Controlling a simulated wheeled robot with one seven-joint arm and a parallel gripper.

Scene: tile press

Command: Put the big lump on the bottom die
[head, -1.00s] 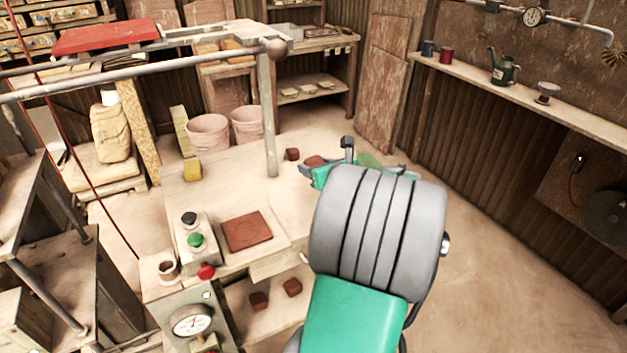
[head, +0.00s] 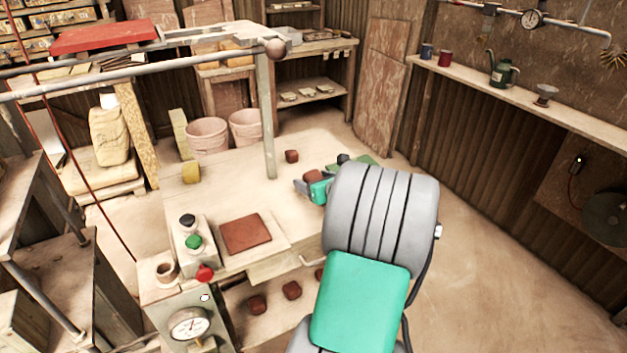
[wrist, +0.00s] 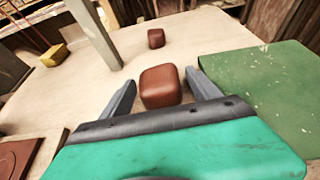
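The big lump (wrist: 160,87) is a reddish-brown rounded block on the pale table. In the wrist view it lies between the fingers of my gripper (wrist: 161,93), with a gap on each side. My gripper is open and empty. In the head view the big lump (head: 312,176) is partly hidden by my gripper (head: 317,180). The bottom die (head: 245,233) appears to be the flat reddish-brown square on the pale block to the left; its corner (wrist: 14,162) shows at the wrist view's lower left.
A smaller brown lump (head: 291,156) lies beyond the big one. A green mat (wrist: 262,100) is right of my gripper. A grey post (head: 267,120) stands on the table. A box with green and black buttons (head: 192,238) is beside the die. More lumps (head: 291,290) sit on the lower shelf.

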